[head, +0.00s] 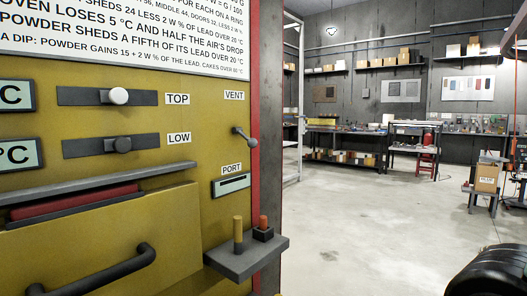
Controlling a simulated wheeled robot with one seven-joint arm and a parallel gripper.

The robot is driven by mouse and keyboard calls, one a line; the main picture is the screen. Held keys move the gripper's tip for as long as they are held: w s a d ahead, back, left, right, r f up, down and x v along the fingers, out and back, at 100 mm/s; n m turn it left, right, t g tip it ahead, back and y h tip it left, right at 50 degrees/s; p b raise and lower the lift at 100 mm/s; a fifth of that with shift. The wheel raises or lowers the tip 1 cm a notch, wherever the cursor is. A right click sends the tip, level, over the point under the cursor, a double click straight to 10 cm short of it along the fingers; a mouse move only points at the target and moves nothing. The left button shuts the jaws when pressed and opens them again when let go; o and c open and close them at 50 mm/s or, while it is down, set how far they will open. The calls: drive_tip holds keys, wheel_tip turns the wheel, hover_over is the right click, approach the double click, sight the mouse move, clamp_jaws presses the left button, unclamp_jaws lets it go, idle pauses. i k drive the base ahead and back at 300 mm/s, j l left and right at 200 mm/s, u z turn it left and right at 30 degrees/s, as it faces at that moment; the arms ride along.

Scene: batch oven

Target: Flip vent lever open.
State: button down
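The vent lever (244,137) is a small grey lever on the yellow oven front, below the VENT label (234,96) and close to the red right edge. It slants down to the right from its pivot and ends in a round knob. Whether this position is open or closed cannot be told from the picture. My gripper is not in view. A black rounded part at the bottom right corner looks like part of my own body, well away from the lever.
Left of the lever are the TOP slider (119,96) and LOW slider (122,144). Below are the PORT slot (231,184) and a small protruding shelf (246,258) with two pegs. A door handle (95,272) sticks out lower left. Open floor (350,235) lies to the right.

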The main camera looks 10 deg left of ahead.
sight(252, 143)
drive_tip(key=i+j, duration=0.15)
drive_tip(key=i, duration=0.25)
drive_tip(key=i+j, duration=0.1)
drive_tip(key=i, duration=0.25)
drive_tip(key=i+j, duration=0.2)
drive_tip(key=j, duration=0.15)
drive_tip(key=i+j, duration=0.2)
drive_tip(key=j, duration=0.15)
drive_tip(key=u, duration=0.05)
